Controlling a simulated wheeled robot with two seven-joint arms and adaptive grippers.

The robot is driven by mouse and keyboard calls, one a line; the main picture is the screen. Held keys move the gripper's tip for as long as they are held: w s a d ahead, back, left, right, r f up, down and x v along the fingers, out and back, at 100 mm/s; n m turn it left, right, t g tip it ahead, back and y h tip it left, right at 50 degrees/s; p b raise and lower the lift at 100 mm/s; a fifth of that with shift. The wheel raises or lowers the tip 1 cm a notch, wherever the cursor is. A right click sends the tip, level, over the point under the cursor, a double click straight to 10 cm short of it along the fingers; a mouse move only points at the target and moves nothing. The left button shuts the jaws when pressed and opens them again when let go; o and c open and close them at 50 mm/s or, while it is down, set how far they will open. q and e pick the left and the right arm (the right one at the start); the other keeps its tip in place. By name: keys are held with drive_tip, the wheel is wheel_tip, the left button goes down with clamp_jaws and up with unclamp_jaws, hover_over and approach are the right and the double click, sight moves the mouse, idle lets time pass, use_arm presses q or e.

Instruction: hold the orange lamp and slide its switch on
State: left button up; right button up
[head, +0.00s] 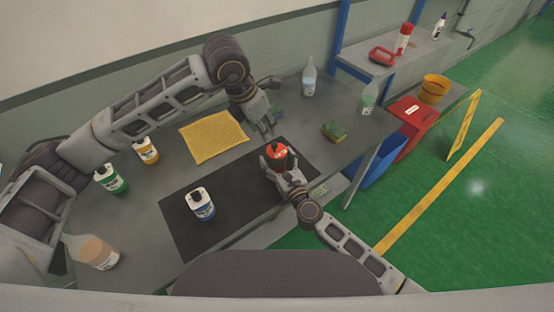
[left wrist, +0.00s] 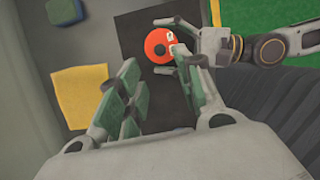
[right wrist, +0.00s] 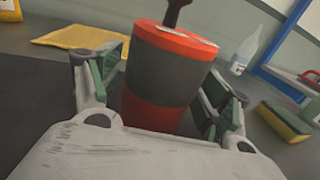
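The orange lamp (head: 277,152) is a grey and orange-red cylinder with a dark knob on top. It is over the black mat (head: 185,232); I cannot tell if it touches it. My right gripper (head: 276,161) is shut on its sides; in the right wrist view the lamp (right wrist: 165,75) fills the space between the finger pads. My left gripper (head: 264,127) is open and empty, just behind and above the lamp. In the left wrist view the lamp top (left wrist: 160,46) lies beyond the fingers, with a small pale mark on it, possibly the switch.
A yellow cloth (head: 213,137) lies behind the mat. A blue-labelled bottle (head: 200,204) stands on the mat's left part. A sponge (head: 334,131) and a clear bottle (head: 309,78) are to the right. More bottles stand at the left.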

drive_tip(key=c, duration=0.9)
use_arm(q)
drive_tip(key=shift+o, duration=0.6)
use_arm(e)
drive_tip(key=shift+c, duration=0.7)
use_arm(q)
drive_tip(key=w+d+r+m, duration=0.1)
drive_tip(key=w+d+r, duration=0.2)
drive_tip(key=d+r, duration=0.45)
drive_tip(key=a+f+m+g+y, duration=0.2)
drive_tip(key=a+f+m, duration=0.2)
drive_tip(key=m, duration=0.4)
drive_tip(key=shift+a+f+m+g+y, duration=0.3)
drive_tip(key=shift+f+m+g+y, duration=0.05)
drive_tip(key=shift+m+g+y, duration=0.05)
